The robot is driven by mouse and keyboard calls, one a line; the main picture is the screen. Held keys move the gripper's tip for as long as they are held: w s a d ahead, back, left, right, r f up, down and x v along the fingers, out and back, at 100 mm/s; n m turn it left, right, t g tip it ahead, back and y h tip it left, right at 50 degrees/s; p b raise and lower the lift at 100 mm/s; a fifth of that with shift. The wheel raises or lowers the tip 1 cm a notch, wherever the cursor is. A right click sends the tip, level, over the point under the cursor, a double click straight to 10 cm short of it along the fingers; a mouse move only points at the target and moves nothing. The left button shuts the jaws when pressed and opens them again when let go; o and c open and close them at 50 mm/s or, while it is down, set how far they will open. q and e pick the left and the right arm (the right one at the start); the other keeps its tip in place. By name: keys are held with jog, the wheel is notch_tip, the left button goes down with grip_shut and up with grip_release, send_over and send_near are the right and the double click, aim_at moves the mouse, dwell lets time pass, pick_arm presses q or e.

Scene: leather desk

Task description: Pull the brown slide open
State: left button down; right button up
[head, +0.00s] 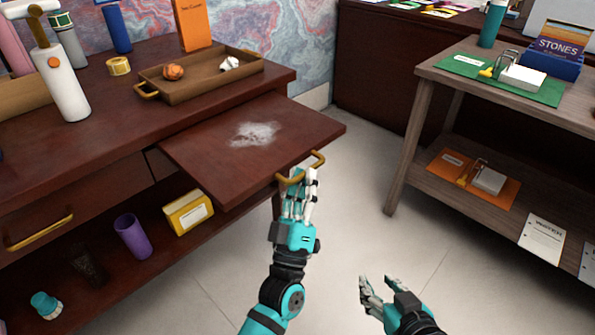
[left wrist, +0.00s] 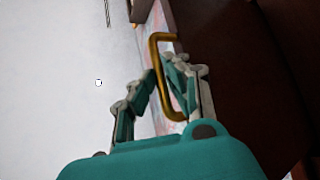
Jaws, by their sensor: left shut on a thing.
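The brown slide (head: 225,165) is a flat reddish-brown board that sticks out from under the desk top, with a pale powdery patch (head: 255,134) on it. A brass handle (head: 318,160) is on its front edge. My left gripper (head: 299,180) is shut on this handle in the head view. In the left wrist view, the fingers of my left gripper (left wrist: 165,92) are on both sides of the brass handle (left wrist: 154,50). My right gripper (head: 380,285) is empty, with its fingers apart, above the floor at the bottom.
A tray (head: 180,92) with crumpled items, a white bottle (head: 66,88) and a tape roll (head: 119,66) are on the desk top. A purple cup (head: 133,238) and a yellow box (head: 188,212) are on the shelf below. A wooden table (head: 422,85) stands right, past clear floor.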

pick_arm(q)
jog(key=shift+s+d+f, duration=0.1)
jog(key=shift+s+d, duration=0.1)
pick_arm(e)
jog(key=shift+s+d+f, duration=0.15)
jog(key=shift+s+f, duration=0.15)
pick_arm(q)
jog(key=c, duration=1.6)
grip_release()
jog(key=shift+c, duration=0.2)
jog(key=v, duration=1.2)
